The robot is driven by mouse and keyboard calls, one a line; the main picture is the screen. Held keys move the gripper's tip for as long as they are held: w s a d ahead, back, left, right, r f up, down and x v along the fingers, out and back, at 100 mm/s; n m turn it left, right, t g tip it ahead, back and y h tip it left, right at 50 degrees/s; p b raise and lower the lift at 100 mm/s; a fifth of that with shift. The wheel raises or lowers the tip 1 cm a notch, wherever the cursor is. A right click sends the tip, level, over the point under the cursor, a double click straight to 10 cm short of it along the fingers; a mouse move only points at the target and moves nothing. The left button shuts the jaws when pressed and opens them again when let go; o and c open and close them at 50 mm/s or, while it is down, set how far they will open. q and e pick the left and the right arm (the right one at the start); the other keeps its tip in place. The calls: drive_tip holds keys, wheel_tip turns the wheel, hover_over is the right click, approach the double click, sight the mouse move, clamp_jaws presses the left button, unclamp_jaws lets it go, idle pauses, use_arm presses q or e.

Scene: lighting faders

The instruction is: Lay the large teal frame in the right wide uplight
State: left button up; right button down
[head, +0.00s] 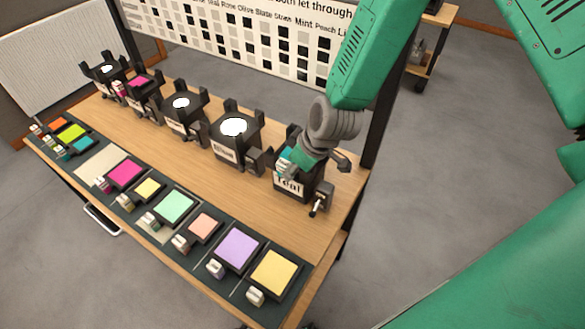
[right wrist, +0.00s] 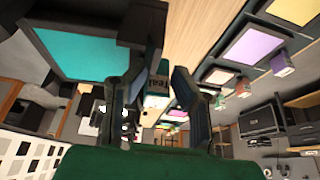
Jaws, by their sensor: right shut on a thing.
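The large teal frame is a dark square holder with a teal sheet (right wrist: 80,45). In the head view only a small teal part (head: 285,158) shows at the right wide uplight (head: 294,186), the nearest one, whose front label reads "Teal". My right gripper (head: 296,164) is over this uplight, shut on the frame's grip. In the right wrist view the fingers (right wrist: 160,88) are around a pale block lettered "Teal". The frame is at the uplight's top; the gripper hides whether it lies fully seated. My left gripper is not in view.
Several other uplights stand in a row to the left; the neighbouring one (head: 236,132) glows white and another holds a magenta sheet (head: 138,82). Frames lie along the front rack, including a lilac (head: 238,250) and a yellow one (head: 273,272). A swatch board (head: 250,40) stands behind.

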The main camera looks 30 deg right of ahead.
drive_tip(key=c, duration=1.3)
unclamp_jaws()
drive_tip(key=shift+s+d+f, duration=0.1)
drive_tip(key=shift+s+f, duration=0.1)
drive_tip(key=shift+f, duration=0.1)
drive_tip(key=shift+w, duration=0.2)
drive_tip(key=shift+r, duration=0.1)
drive_tip(key=p+v, duration=0.2)
drive_tip(key=v, duration=0.4)
drive_tip(key=w+p+v, duration=0.1)
drive_tip(key=p+v, duration=0.1)
drive_tip(key=v, duration=0.4)
drive_tip(key=w+a+r+p+v, duration=0.1)
drive_tip(key=p+v, duration=0.2)
drive_tip(key=v, duration=0.3)
drive_tip(key=shift+w+r, duration=0.15)
drive_tip(key=shift+w, duration=0.05)
